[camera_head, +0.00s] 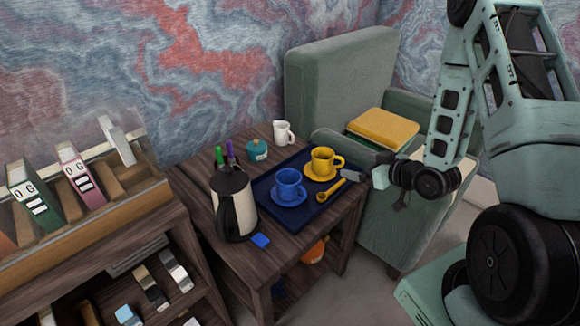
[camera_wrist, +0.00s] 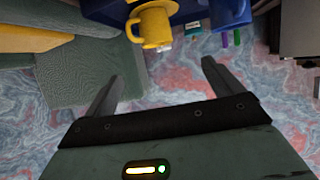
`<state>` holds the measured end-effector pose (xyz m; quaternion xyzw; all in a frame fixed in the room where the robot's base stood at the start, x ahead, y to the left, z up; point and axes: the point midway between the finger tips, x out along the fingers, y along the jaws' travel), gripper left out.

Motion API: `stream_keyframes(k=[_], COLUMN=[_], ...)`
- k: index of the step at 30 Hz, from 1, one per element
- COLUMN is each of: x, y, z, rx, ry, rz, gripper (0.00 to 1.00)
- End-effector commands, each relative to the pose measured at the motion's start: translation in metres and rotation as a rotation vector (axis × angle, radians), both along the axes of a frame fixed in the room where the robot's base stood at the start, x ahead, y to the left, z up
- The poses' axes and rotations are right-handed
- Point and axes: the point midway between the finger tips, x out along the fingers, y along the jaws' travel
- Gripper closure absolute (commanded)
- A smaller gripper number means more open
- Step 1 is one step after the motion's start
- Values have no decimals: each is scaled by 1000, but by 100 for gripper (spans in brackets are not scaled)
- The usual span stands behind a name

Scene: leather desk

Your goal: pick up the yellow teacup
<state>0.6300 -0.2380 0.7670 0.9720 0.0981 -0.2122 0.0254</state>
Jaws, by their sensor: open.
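The yellow teacup (camera_head: 324,161) stands upright on a yellow saucer (camera_head: 313,177), on the dark blue tray (camera_head: 262,186) on the wooden side table. Its handle points right in the head view. My gripper (camera_head: 376,184) is open, just right of the cup and the tray's right edge, apart from the cup. In the wrist view the yellow teacup (camera_wrist: 153,26) shows at the top, beyond my open gripper (camera_wrist: 162,82), with nothing between the fingers. The saucer is mostly cut off there.
A blue cup (camera_head: 289,184) and a yellow spoon (camera_head: 330,192) are on the tray near the yellow cup. A green armchair (camera_head: 340,85) is behind.

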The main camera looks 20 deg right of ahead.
Motion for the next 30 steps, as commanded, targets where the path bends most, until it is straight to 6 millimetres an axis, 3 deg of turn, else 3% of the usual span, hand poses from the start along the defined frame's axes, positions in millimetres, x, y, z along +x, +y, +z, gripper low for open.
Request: stream_keyframes(k=[5,19,30], x=[1,86,117], y=[-8,9,11], z=[-6,-40,-52], rx=[15,15,15], ry=[-36,-37,-37], rz=[-16,-15,-17], gripper=[8,8,8])
